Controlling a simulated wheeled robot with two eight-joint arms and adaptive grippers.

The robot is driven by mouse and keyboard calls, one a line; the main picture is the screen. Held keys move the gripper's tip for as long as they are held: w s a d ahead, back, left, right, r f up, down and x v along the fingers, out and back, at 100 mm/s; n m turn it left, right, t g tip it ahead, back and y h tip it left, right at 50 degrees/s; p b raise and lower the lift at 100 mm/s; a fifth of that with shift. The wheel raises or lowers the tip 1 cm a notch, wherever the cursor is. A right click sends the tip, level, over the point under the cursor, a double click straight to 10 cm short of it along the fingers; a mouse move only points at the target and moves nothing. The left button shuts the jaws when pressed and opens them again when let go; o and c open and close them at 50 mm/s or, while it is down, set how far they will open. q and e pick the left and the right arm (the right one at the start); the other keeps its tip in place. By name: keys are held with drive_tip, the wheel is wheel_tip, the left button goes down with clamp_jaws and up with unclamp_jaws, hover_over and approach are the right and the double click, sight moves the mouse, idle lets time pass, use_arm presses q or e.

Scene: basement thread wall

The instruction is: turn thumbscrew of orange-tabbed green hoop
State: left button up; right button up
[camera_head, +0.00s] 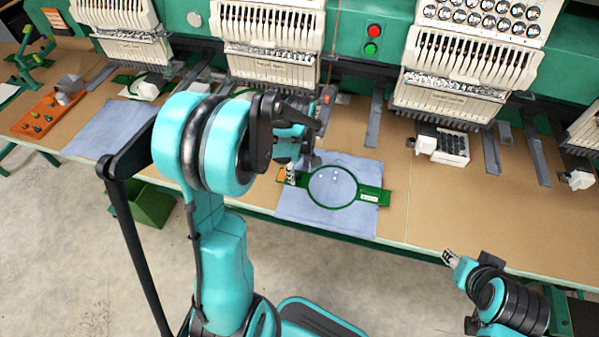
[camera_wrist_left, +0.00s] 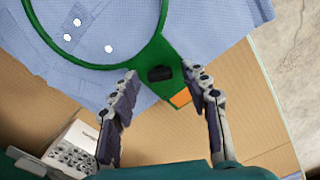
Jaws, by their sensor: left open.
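The green hoop (camera_head: 310,196) lies on a blue cloth (camera_head: 300,211) on the table, with its orange tab (camera_head: 283,174) on the left. In the left wrist view the hoop (camera_wrist_left: 163,50) has a dark thumbscrew (camera_wrist_left: 159,73) on its green arm, beside the orange tab (camera_wrist_left: 181,97). My left gripper (camera_wrist_left: 162,76) is open, with its fingertips on either side of the thumbscrew and no clear contact. In the head view my left arm partly hides this end. My right gripper (camera_head: 449,257) is at the lower right, away from the hoop; its jaw opening is unclear.
Embroidery machine heads (camera_head: 268,38) line the back, with grey arms (camera_head: 491,152) reaching over the table. A white box (camera_wrist_left: 74,143) stands near my left gripper. An orange tray (camera_head: 38,117) is at far left.

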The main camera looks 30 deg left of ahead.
use_arm(q)
clamp_jaws()
drive_tip(key=shift+m, duration=0.4)
drive_tip(key=m, duration=1.1)
idle(0.6)
